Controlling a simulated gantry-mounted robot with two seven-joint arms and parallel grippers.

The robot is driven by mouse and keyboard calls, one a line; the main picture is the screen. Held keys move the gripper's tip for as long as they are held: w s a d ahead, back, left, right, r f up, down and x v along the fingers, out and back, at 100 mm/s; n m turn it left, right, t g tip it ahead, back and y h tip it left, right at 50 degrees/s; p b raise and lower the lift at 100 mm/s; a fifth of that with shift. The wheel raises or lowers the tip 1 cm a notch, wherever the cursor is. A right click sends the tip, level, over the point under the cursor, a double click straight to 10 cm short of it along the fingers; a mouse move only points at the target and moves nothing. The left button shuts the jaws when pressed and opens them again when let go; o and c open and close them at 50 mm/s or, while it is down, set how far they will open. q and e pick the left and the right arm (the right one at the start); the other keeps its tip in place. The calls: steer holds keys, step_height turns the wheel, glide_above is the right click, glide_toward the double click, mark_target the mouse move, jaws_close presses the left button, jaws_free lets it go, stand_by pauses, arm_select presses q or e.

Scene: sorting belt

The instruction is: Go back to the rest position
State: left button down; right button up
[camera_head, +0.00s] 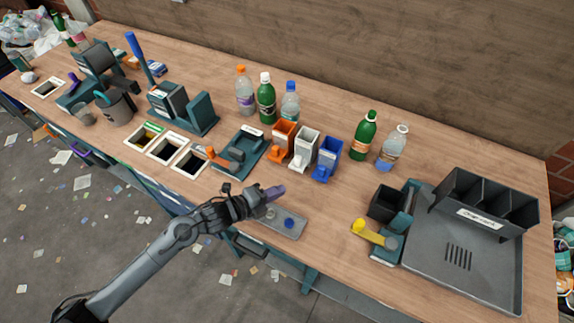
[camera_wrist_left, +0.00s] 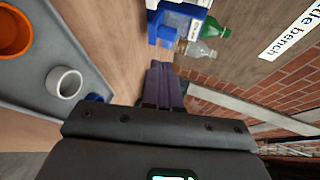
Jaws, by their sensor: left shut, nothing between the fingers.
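My left gripper (camera_head: 273,192) reaches in from the lower left in the head view, with its arm stretched over the front edge of the table. Its purple fingers are together and empty, and they also show in the left wrist view (camera_wrist_left: 165,85). It hovers over or just beside the back left of a small grey tray (camera_head: 298,231) holding a blue cap (camera_head: 289,223). I cannot tell its exact height. In the left wrist view the tray (camera_wrist_left: 60,40) also shows a white ring-shaped cap (camera_wrist_left: 64,82) and an orange one (camera_wrist_left: 12,33). My right gripper is not in view.
Orange, white and blue bins (camera_head: 328,160) stand behind the gripper, with several bottles (camera_head: 266,99) behind them. A teal device with an orange handle (camera_head: 238,153) is at its left. A yellow-handled device (camera_head: 385,238) and a large grey tray (camera_head: 460,280) are at the right.

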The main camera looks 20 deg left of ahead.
arm_select(q)
steer(key=shift+n+g, duration=0.4)
steer(key=shift+n, duration=0.1)
steer(key=s+f, duration=0.1)
steer(key=s+d+f, duration=0.1)
steer(key=s+f, duration=0.1)
steer(key=s+d+f, duration=0.1)
steer(key=s, duration=0.1)
steer(key=shift+f, duration=0.2)
steer(key=s+d+n, duration=0.2)
steer(key=s, duration=0.3)
steer(key=shift+d+f+n+y, duration=0.1)
steer(key=shift+d+n+y, duration=0.3)
steer(key=s+a+r+n+g+y, duration=0.1)
steer(key=s+a+n+g+y, duration=0.35)
steer(key=s+n, duration=0.45)
steer(key=s+a+r+n+g+y, duration=0.1)
steer(key=s+a+n+g+y, duration=0.2)
steer(key=s+a+n, duration=0.5)
step_height(320, 180, up, 30)
steer(key=w+d+n+p, duration=0.1)
steer(key=d+n+p, duration=0.15)
steer(key=p, duration=2.75)
step_height(320, 180, down, 58)
steer(key=b, duration=5.7)
steer(key=shift+d+r, duration=0.15)
steer(key=shift+r, duration=0.1)
